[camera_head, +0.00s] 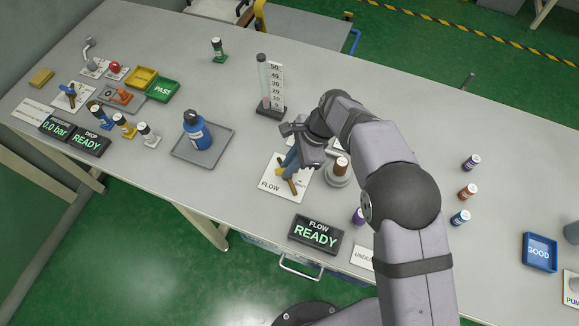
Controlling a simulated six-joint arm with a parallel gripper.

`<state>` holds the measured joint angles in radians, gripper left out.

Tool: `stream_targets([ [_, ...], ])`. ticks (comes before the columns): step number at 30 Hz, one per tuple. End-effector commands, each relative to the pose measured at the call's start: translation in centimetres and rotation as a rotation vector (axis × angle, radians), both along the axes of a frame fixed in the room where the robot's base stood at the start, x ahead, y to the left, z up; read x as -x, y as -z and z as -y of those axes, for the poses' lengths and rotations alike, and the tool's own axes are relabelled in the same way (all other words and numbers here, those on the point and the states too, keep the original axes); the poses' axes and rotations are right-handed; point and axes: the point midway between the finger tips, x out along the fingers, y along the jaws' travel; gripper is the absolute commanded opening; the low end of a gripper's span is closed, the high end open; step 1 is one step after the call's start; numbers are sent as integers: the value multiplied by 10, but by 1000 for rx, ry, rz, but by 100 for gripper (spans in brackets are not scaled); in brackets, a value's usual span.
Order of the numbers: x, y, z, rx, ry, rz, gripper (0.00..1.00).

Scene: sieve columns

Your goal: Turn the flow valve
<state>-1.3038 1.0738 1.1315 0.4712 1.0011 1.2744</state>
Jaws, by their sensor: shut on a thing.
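The flow valve (281,170) stands on a white plate (272,187) marked FLOW, near the middle of the table's front half. Yellow, brown and blue parts of it show. My gripper (293,160) reaches down over the valve from the upper right and is shut on it. The fingers and my wrist cover part of the valve, so the exact grip and the handle's angle are hard to tell. A dark display (316,234) in front of the plate reads FLOW READY in green.
A graduated tube (265,82) stands behind. A grey tray (221,141) with a blue bottle (196,130) lies to the left. Several small capped bottles are at the right.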

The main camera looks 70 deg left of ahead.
Motion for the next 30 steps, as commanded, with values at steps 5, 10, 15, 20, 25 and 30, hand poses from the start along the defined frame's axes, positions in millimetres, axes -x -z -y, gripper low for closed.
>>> stream_targets([
  [5,0,3,-3,-5,-170,0,0],
  [10,0,2,-4,-4,-312,0,0],
  [15,0,1,-5,-4,-405,0,0],
  [20,0,1,-5,-4,-475,0,0],
  [25,1,0,-7,-6,-538,-1,0],
  [30,1,-1,-8,-7,-588,-1,0],
])
